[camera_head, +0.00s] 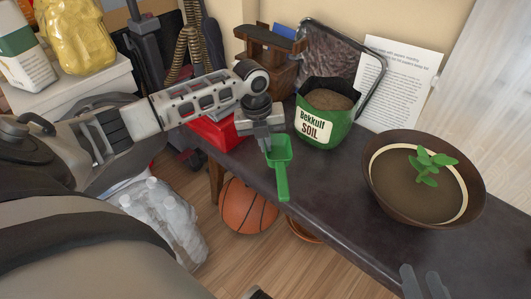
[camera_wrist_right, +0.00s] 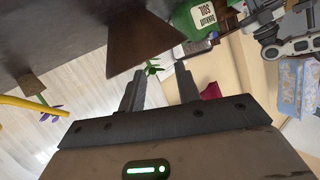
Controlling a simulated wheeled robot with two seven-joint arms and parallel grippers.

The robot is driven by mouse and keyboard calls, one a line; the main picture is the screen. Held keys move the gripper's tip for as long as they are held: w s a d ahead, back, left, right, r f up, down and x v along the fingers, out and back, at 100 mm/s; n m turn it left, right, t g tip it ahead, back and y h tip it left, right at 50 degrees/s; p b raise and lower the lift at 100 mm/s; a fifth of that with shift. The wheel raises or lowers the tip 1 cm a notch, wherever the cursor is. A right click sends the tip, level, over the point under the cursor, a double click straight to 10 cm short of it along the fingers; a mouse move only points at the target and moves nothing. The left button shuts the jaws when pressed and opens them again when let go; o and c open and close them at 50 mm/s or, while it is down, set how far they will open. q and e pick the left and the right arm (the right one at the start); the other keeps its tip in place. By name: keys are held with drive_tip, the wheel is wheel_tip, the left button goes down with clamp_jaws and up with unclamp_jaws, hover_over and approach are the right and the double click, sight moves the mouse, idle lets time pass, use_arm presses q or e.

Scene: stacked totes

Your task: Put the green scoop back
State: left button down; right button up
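The green scoop (camera_head: 281,168) is near the table's front edge in the head view, its handle pointing toward the bottom of the picture. My left gripper (camera_head: 266,143) is right at the scoop's bowl end and overlaps its left side. I cannot tell whether its fingers are closed on the scoop. The green soil bag (camera_head: 325,124), labelled Bekkulf Soil, stands open behind and to the right, with dark soil inside; it also shows in the wrist view (camera_wrist_right: 205,20). My right gripper (camera_wrist_right: 160,88) is open and empty; its fingertips show at the head view's bottom right (camera_head: 424,283).
A brown bowl (camera_head: 380,185) with soil and a seedling stands on the dark table (camera_head: 335,190) at right. A red box (camera_head: 214,132) is behind my left gripper. A leaning paper (camera_head: 397,82) backs the table. A basketball (camera_head: 247,207) and bottles (camera_head: 160,215) are below.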

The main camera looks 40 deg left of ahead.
use_arm(q)
drive_tip(key=shift+w+a+f, duration=0.2)
drive_tip(key=shift+w+f, duration=0.2)
drive_tip(key=shift+f, duration=0.1)
wheel_tip(320, 180, down, 3)
drive_tip(key=shift+w+a+f+b, duration=0.1)
drive_tip(key=shift+f+b, duration=0.05)
drive_tip(key=shift+b, duration=0.65)
drive_tip(key=shift+f, duration=0.1)
use_arm(e)
drive_tip(key=shift+w+a+r+m+t+y, duration=0.2)
drive_tip(key=shift+a+r+m+t+y, duration=0.1)
drive_tip(key=shift+r, duration=0.1)
use_arm(q)
drive_tip(key=c, duration=1.7)
unclamp_jaws()
drive_tip(key=shift+f, duration=0.1)
